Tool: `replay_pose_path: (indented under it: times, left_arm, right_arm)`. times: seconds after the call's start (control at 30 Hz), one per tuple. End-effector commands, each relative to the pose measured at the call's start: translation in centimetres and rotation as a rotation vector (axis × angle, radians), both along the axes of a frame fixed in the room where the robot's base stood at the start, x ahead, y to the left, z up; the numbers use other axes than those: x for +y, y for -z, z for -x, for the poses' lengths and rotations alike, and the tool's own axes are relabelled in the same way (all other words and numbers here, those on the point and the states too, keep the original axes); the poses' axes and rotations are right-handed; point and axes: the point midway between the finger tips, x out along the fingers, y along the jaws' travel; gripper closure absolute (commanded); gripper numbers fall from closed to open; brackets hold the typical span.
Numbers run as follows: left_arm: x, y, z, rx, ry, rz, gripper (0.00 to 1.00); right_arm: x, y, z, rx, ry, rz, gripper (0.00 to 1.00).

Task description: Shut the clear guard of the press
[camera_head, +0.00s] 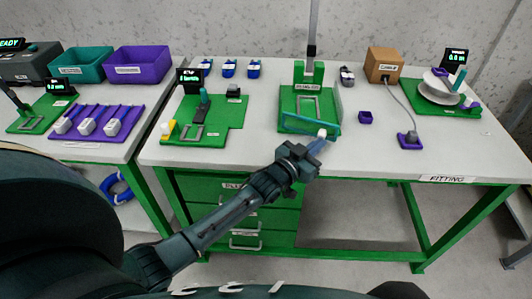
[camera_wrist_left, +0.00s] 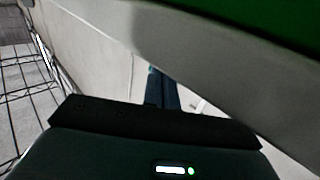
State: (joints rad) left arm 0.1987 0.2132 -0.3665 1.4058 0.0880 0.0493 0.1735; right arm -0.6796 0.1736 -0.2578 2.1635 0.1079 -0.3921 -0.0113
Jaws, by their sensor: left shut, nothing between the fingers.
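The green press (camera_head: 303,97) stands near the middle of the fitting table, with a tall column rising out of the top of the view. Its clear guard (camera_head: 305,126) shows as a teal-edged panel low at the front of the press base. A small white knob (camera_head: 322,133) sits by the guard's right end. My left gripper (camera_head: 323,141) is shut and empty, its fingertips at or just in front of that knob; I cannot tell whether they touch. In the left wrist view my shut fingers (camera_wrist_left: 161,88) are partly hidden under the table edge (camera_wrist_left: 210,65). My right gripper is not in view.
A green fixture (camera_head: 210,115) with a small display stands left of the press. A cardboard box (camera_head: 383,64), a purple block (camera_head: 409,140) on a cable and a white reel (camera_head: 445,88) stand right. The table front (camera_head: 370,165) is clear there.

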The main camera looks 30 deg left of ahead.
Motion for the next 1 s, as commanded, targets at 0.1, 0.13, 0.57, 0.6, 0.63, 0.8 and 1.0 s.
replay_pose_path:
  times: [0.1,0.13,0.57,0.6,0.63,0.8,1.0]
  left_arm:
    - [-0.8,0.2,-0.8,0.006,-0.075,0.018,1.0]
    - [-0.8,0.2,-1.0,0.004,-0.091,0.017,1.0]
    - [-1.2,0.2,-3.9,0.001,-0.109,0.006,1.0]
    - [-1.3,0.1,-4.1,0.0,-0.108,0.006,1.0]
    - [-1.3,0.1,-4.3,0.0,-0.108,0.006,1.0]
    - [-1.3,0.1,-4.7,0.002,-0.108,0.007,1.0]
    - [-1.3,0.0,-4.8,0.002,-0.108,0.007,1.0]
  right_arm:
    - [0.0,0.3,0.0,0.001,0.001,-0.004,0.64]
    - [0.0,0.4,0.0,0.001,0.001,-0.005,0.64]
    - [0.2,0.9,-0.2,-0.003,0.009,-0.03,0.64]
    - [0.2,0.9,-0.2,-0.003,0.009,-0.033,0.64]
    - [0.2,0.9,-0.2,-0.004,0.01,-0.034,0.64]
    - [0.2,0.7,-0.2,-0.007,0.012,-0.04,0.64]
    - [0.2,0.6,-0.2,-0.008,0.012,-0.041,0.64]
